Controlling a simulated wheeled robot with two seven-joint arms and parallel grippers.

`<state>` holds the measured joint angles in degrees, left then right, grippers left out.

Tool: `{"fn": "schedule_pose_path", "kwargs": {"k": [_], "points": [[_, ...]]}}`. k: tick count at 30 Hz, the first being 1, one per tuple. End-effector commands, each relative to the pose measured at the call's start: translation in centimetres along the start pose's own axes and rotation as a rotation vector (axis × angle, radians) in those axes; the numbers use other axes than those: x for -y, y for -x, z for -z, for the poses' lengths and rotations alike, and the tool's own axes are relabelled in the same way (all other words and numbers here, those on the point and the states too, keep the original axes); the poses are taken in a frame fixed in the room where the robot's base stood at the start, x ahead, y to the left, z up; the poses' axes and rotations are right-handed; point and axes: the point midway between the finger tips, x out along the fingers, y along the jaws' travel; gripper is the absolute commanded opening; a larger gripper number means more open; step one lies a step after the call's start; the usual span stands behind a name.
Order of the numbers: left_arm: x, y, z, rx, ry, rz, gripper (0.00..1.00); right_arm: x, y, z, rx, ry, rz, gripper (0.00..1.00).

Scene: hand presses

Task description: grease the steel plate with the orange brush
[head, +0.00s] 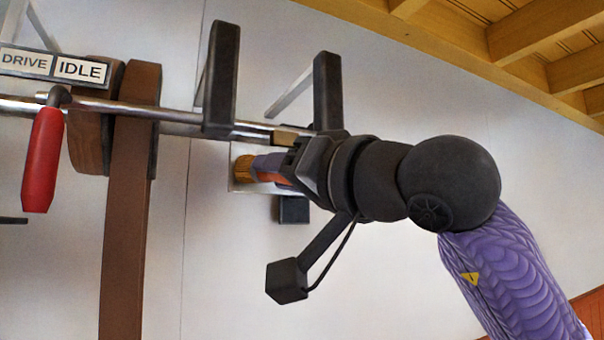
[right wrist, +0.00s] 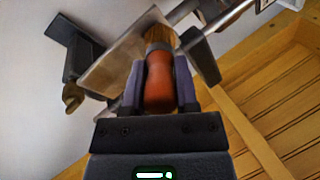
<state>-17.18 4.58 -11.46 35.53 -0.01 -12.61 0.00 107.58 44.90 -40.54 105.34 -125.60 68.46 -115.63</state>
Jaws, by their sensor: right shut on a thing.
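My right gripper (head: 279,168) is shut on the orange brush (head: 262,168), with its tan bristles pointing left in the head view. In the right wrist view the brush's orange handle (right wrist: 159,85) sits between the two fingers (right wrist: 159,70). The steel plate (head: 239,186) is fixed near the wall, partly hidden behind the brush and gripper. In the right wrist view the plate (right wrist: 112,58) lies beyond the fingers, with the bristles over its right end. I cannot tell whether the bristles touch it. My left gripper is not in view.
A steel shaft (head: 190,117) runs above the plate, with dark upright brackets (head: 221,80). At left are a brown belt (head: 131,200), a red handle (head: 43,160) and a DRIVE IDLE sign (head: 53,66). A small dark block (head: 294,210) sits below the plate. The wall below is clear.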

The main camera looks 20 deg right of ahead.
Motion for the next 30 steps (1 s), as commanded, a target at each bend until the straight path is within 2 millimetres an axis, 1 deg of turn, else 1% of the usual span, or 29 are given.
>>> {"fn": "schedule_pose_path", "kwargs": {"k": [1, 3, 7, 13, 16, 22, 26, 30], "points": [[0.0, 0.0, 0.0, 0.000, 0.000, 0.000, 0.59, 0.6, -0.2, -0.3, 0.000, 0.002, 0.002, 0.00], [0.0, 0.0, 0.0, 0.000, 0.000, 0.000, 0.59, 1.1, -0.3, -0.5, 0.000, 0.002, 0.002, 0.00], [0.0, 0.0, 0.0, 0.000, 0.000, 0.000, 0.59, 1.5, -0.5, -0.8, -0.001, 0.000, 0.001, 0.00], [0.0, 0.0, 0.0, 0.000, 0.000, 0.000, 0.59, 1.7, -0.7, 0.1, -0.002, 0.000, -0.001, 0.00], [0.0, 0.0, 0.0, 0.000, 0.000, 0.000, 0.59, 1.1, -0.6, 0.3, -0.001, -0.002, -0.003, 0.00], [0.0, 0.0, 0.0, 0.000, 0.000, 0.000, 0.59, -0.9, 0.1, 1.4, -0.001, -0.002, -0.003, 0.00], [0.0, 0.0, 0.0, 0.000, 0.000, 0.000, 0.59, -1.6, 0.3, 1.8, -0.001, -0.002, -0.002, 0.00], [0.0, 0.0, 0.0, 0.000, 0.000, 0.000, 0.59, -3.0, 0.9, 2.6, -0.003, -0.002, -0.003, 0.00]]}}
